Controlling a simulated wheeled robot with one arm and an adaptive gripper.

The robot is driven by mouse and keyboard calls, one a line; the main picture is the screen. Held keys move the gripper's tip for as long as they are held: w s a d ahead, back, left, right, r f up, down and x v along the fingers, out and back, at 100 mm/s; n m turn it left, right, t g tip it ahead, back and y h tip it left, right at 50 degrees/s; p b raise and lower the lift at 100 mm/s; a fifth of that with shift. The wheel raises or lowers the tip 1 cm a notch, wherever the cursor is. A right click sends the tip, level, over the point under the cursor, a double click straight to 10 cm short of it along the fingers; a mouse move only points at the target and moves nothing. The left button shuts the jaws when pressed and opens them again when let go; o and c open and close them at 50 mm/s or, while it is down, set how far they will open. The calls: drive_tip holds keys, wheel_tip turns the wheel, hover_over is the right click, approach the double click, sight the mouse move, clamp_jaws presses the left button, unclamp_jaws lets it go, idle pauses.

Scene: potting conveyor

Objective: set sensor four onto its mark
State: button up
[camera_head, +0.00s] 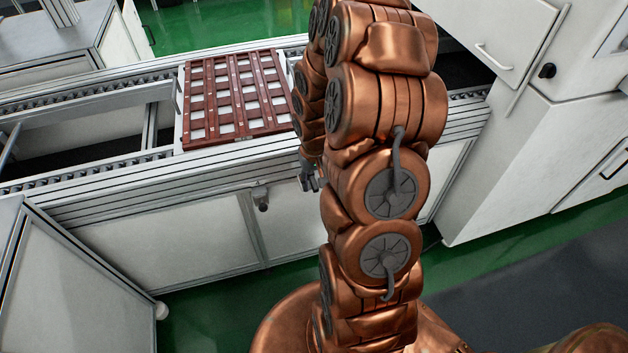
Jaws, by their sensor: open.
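My gripper (309,180), small and grey, hangs at the end of my copper-coloured arm, in front of the conveyor's near side and to the right of the brown tray. It is open, and nothing shows between its fingers. The brown slatted tray (197,133) lies on the conveyor, with rows of pale square openings or cells. I cannot make out sensor four or its mark in this view. My arm covers the part of the conveyor to the right of the tray.
The conveyor's metal frame (100,190) runs across the picture, with roller tracks along it. A white cabinet (550,140) stands at the right. Green floor (215,310) shows in front.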

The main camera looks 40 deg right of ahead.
sight(314, 184)
wheel_tip(314, 184, up, 12)
idle(0.7)
idle(0.4)
drive_tip(key=s+a+r+n+g+p, duration=0.1)
drive_tip(key=s+a+r+n+p, duration=0.1)
drive_tip(key=s+a+r, duration=0.5)
drive_tip(key=s+a+r+n+p, duration=0.2)
drive_tip(key=s+a+r, duration=0.6)
drive_tip(key=s+a, duration=0.4)
drive_tip(key=s+p, duration=0.1)
drive_tip(key=s, duration=0.1)
drive_tip(key=shift+s+a+r+n+g+p, duration=0.15)
drive_tip(key=shift+s+a+n+g+p, duration=0.15)
drive_tip(key=shift+s+g+p, duration=0.1)
